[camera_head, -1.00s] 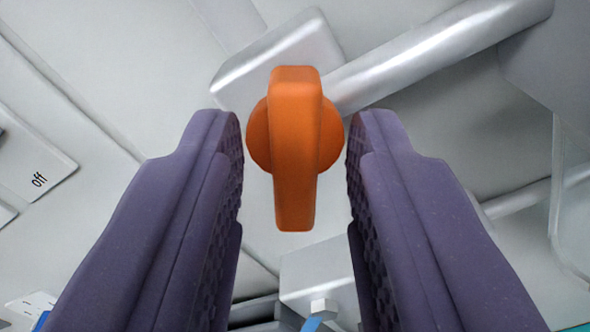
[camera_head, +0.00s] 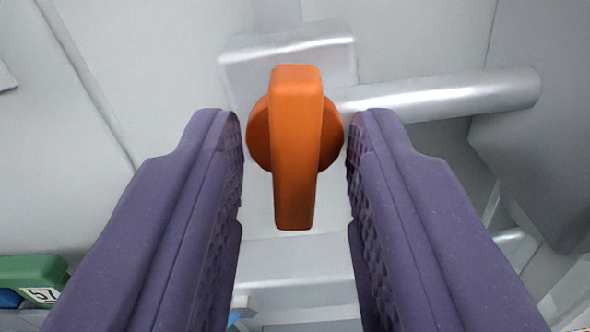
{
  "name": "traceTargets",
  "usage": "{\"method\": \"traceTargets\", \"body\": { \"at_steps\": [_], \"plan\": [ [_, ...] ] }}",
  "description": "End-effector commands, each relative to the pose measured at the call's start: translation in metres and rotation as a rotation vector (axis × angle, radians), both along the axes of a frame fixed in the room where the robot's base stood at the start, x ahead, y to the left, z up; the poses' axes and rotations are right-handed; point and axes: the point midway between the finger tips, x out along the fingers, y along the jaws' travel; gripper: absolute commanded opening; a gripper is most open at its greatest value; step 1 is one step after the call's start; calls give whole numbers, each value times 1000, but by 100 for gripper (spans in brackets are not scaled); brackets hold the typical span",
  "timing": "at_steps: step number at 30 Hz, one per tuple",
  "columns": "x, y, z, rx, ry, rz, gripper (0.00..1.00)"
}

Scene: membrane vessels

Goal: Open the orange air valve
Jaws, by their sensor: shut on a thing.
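The orange air valve (camera_head: 296,150) is in the middle of the view, a round knob with a long bar handle. The handle runs up and down in the picture, in line with my fingers. My gripper (camera_head: 295,135) has its two purple textured fingers on either side of the valve and is shut on it, though thin gaps seem to show beside the round part. A silver block (camera_head: 290,60) and a silver pipe (camera_head: 440,96) sit behind the valve. The pipe runs right, almost level in the picture.
A green part with a "57" label (camera_head: 40,294) is at the lower left, with a blue part (camera_head: 10,299) beside it. A grey box-like part (camera_head: 535,130) stands at the right. Pale panels fill the upper left.

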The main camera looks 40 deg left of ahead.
Motion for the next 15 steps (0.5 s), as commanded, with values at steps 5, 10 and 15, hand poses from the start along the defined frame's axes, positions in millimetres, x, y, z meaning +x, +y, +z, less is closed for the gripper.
{"method": "traceTargets", "body": {
  "at_steps": [5, 10, 15],
  "plan": [
    [0, 0, -1, -1, 2, -1, 36],
    [0, 0, 0, 0, 1, 0, 39],
    [-2, -2, 0, -1, 1, -1, 39]
  ]
}}
